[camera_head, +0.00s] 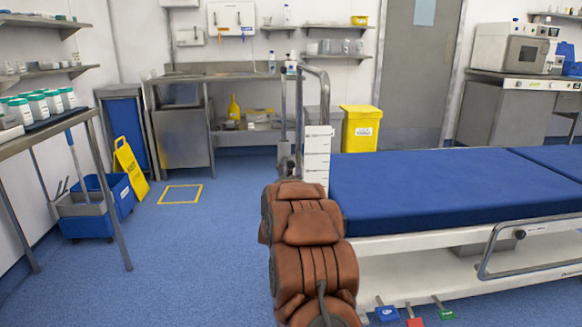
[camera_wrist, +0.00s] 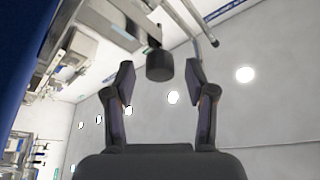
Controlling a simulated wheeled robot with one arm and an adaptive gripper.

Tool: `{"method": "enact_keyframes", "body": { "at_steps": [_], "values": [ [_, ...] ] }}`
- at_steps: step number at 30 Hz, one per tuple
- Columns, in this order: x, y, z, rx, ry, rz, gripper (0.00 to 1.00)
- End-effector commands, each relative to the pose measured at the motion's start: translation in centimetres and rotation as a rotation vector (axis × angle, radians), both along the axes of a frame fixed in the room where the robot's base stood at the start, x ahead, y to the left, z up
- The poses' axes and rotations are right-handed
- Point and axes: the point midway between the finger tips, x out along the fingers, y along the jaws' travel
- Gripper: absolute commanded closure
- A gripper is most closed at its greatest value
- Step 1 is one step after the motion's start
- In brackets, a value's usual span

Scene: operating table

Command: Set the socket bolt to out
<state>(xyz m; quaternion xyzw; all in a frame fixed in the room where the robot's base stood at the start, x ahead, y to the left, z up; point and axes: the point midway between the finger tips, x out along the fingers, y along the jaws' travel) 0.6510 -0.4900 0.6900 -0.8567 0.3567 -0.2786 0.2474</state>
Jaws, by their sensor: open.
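A dark cylindrical knob (camera_wrist: 160,66), which looks like the socket bolt, sticks out from a grey metal bracket (camera_wrist: 128,30) in the wrist view. My gripper (camera_wrist: 162,75) is open, with one finger to either side of the knob's end. The knob lies between the fingertips in the picture; I cannot tell how deep it sits between them, and gaps show on both sides. In the head view my brown arm hides the gripper and the knob.
The operating table (camera_head: 450,190) with its blue mattress fills the right. A bent metal rail (camera_head: 326,95) rises at its end. A yellow bin (camera_head: 361,128) stands behind. A wet-floor sign (camera_head: 131,170) and blue bucket (camera_head: 88,215) stand left; the floor between is clear.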

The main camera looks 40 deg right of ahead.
Motion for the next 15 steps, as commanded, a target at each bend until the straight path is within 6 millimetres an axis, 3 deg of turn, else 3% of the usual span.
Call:
{"method": "enact_keyframes", "body": {
  "at_steps": [15],
  "values": [
    [-3.9, 5.0, -2.0, 0.003, 0.002, 0.001, 0.45]
  ]
}}
